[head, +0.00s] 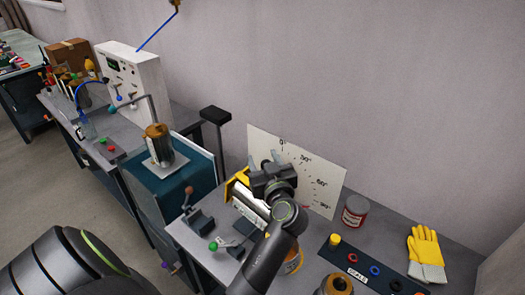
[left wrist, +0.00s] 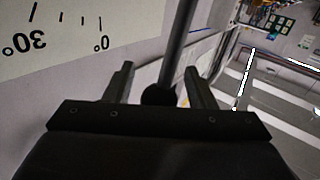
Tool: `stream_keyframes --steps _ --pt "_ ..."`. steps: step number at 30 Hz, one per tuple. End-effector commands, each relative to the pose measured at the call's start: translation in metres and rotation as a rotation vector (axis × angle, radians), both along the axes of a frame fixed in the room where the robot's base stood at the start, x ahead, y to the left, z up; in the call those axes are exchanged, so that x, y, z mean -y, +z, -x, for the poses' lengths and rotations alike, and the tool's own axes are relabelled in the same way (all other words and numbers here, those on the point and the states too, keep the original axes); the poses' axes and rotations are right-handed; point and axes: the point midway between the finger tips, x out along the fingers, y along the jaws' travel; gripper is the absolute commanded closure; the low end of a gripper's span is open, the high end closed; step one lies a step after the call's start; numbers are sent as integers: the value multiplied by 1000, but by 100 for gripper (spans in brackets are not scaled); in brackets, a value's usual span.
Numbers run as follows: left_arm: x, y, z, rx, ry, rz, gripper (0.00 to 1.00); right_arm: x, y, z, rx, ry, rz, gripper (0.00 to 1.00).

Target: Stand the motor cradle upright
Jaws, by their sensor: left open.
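The motor cradle seems to be the yellow bracket (head: 236,187) with a pale silver body (head: 250,206) on the bench, leaning and partly hidden by my left arm. My left gripper (head: 255,178) is beside its upper part, in front of the angle board (head: 322,180). In the left wrist view the left gripper (left wrist: 160,82) is open. A dark rod (left wrist: 178,45) ending in a black ball (left wrist: 159,95) shows between its fingers, which stand apart from it on both sides. I cannot tell which part the rod belongs to. My right gripper is not in view.
A small fixture with a lever (head: 197,218) stands at the bench's left end. A teal stand with a copper-topped motor (head: 158,145) is further left.

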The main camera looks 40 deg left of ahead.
Motion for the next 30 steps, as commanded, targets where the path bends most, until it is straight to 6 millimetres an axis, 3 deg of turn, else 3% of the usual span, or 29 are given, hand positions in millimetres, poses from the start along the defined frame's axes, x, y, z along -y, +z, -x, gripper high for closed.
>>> stream_keyframes --steps 8,20,30 --pt "0 0 0 0 1 0 50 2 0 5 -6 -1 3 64" --pt "0 0 0 -1 0 -1 100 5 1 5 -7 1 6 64" --pt "-1 0 -5 0 1 9 100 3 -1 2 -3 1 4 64"
